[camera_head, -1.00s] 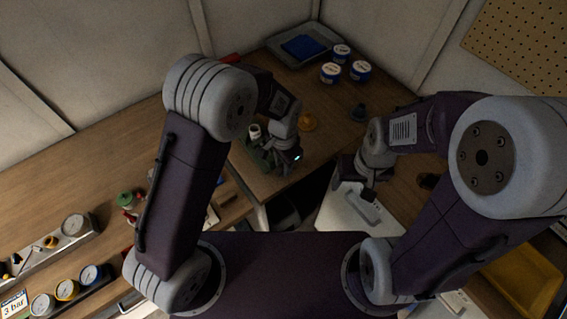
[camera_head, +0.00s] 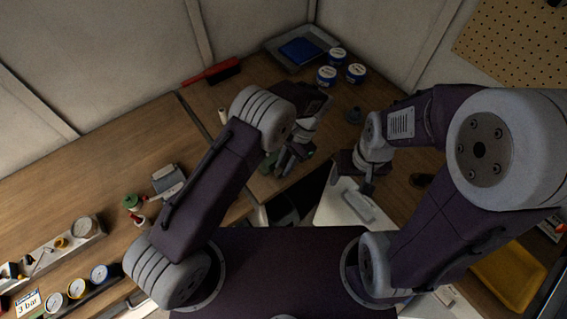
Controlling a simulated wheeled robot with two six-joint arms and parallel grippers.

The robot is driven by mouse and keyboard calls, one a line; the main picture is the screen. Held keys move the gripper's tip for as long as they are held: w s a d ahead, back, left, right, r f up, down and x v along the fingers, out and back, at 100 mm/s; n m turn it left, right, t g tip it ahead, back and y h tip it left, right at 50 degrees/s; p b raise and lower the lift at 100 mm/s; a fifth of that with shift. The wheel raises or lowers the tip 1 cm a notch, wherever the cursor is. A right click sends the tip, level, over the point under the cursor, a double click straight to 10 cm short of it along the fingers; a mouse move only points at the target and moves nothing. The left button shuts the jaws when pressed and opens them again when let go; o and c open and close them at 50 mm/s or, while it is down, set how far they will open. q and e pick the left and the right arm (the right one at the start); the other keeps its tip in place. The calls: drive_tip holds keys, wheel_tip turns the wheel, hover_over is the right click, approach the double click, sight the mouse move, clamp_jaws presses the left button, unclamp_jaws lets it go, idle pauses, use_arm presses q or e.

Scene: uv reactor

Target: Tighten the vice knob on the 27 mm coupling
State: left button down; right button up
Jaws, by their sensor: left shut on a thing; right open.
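The green vice (camera_head: 268,161) stands on the back bench, mostly covered by my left arm and gripper. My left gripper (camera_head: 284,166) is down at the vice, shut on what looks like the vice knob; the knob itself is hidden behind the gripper. I cannot make out the 27 mm coupling in the vice. My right gripper (camera_head: 366,187) is open and empty, to the right of the vice, over a white surface.
A red-handled brush (camera_head: 211,73), a grey tray (camera_head: 281,50) with a blue item and several blue-white tubs (camera_head: 327,75) lie at the back. A pale cylinder (camera_head: 222,116) stands left of my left arm. Gauges (camera_head: 99,272) and a green-topped fitting (camera_head: 131,201) are at left.

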use_arm(q)
drive_tip(key=shift+w+d+f+g+y+b, duration=0.2)
drive_tip(key=shift+f+g+y+b, duration=0.15)
drive_tip(key=shift+y+b, duration=0.4)
drive_tip(key=shift+r+g+b, duration=0.15)
drive_tip(key=shift+g+b, duration=0.2)
drive_tip(key=shift+b, duration=0.2)
drive_tip(key=c, duration=1.5)
unclamp_jaws()
drive_tip(key=shift+r, duration=0.15)
